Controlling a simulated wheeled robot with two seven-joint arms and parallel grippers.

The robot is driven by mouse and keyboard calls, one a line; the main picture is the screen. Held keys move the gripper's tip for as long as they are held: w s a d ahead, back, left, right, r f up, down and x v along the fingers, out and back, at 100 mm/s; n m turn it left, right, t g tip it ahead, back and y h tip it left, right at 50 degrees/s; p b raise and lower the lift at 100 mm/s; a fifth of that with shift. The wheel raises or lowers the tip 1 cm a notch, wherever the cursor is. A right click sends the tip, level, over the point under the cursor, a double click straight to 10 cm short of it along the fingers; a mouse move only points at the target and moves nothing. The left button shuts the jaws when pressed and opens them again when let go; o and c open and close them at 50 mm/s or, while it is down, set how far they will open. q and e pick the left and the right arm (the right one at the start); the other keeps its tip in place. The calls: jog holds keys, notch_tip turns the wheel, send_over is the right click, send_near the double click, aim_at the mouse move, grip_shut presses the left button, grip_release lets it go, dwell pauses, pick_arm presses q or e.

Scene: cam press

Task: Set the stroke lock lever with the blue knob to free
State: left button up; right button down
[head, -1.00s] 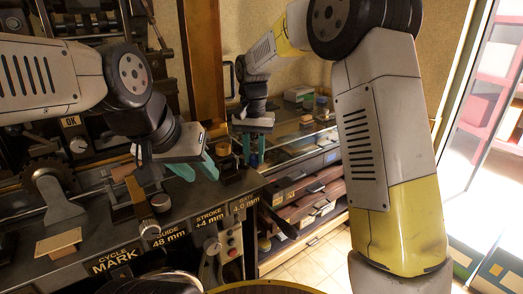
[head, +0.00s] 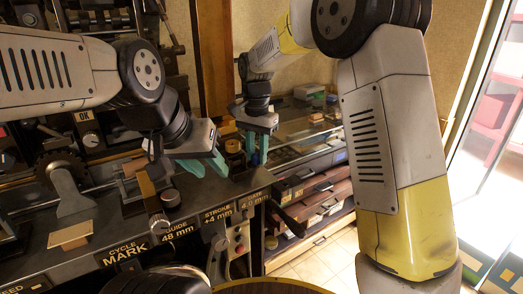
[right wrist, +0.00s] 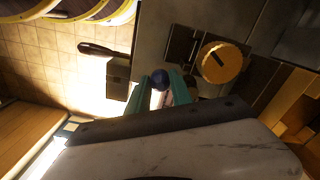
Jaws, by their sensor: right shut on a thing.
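The blue knob (right wrist: 160,78) shows in the right wrist view between the two teal fingertips of my right gripper (right wrist: 158,88), which is shut on it. In the head view my right gripper (head: 257,150) points down beyond the right end of the machine's front panel. My left gripper (head: 194,167) is open and empty above the machine top, left of the right gripper.
The machine's front panel (head: 130,256) carries labels and small controls. A dark handle (right wrist: 97,48) and a round yellow-brown knob (right wrist: 221,62) lie either side of the blue knob in the right wrist view. A shelf with reddish-brown boxes (head: 325,199) stands behind, right of the machine.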

jog(key=c, duration=1.1)
grip_release()
jog(key=shift+c, duration=0.2)
